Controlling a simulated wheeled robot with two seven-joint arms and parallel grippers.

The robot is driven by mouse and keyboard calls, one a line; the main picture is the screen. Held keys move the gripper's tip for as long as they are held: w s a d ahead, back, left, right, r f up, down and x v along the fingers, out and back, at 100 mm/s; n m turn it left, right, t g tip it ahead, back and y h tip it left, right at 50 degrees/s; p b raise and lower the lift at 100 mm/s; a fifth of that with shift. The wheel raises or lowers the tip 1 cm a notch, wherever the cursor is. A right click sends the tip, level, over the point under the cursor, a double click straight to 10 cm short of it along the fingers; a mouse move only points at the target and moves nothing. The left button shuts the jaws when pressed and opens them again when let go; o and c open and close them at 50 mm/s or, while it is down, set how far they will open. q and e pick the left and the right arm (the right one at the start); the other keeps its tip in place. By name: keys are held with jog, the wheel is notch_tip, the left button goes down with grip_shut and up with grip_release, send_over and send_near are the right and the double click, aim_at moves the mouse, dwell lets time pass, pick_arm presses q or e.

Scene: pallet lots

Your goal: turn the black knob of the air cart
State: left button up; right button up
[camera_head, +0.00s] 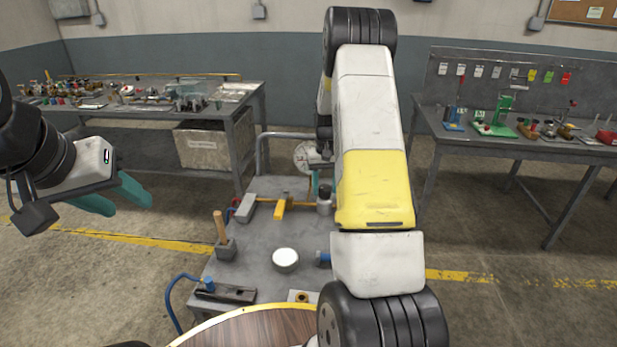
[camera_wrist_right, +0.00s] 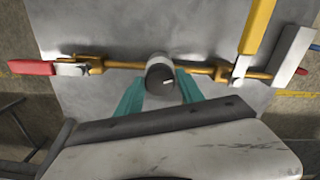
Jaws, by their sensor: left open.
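The air cart (camera_head: 250,215) stands in front of me with a grey top. Its dark round knob (camera_wrist_right: 160,78), with a white mark, sits on a brass pipe in the right wrist view. In the head view it shows as a small grey and dark cylinder (camera_head: 324,203), partly behind my right arm. My right gripper (camera_wrist_right: 160,90) has one teal finger on each side of the knob. I cannot tell whether the fingers touch it. In the head view my arm hides most of that gripper. My left gripper (camera_head: 122,197) is open and empty, left of the cart.
A red handle (camera_wrist_right: 32,67) and a yellow lever (camera_wrist_right: 257,27) sit along the pipe. A white-topped cylinder (camera_head: 285,260), a wooden handle (camera_head: 220,228) and a blue hose (camera_head: 172,300) are on the cart. Cluttered benches stand behind at left (camera_head: 250,95) and right (camera_head: 430,125).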

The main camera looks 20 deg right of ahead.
aim_at(325, 187)
jog(key=shift+o, duration=1.1)
notch_tip(325, 187, up, 7)
jog(key=shift+f, duration=0.2)
jog(key=shift+r, duration=0.6)
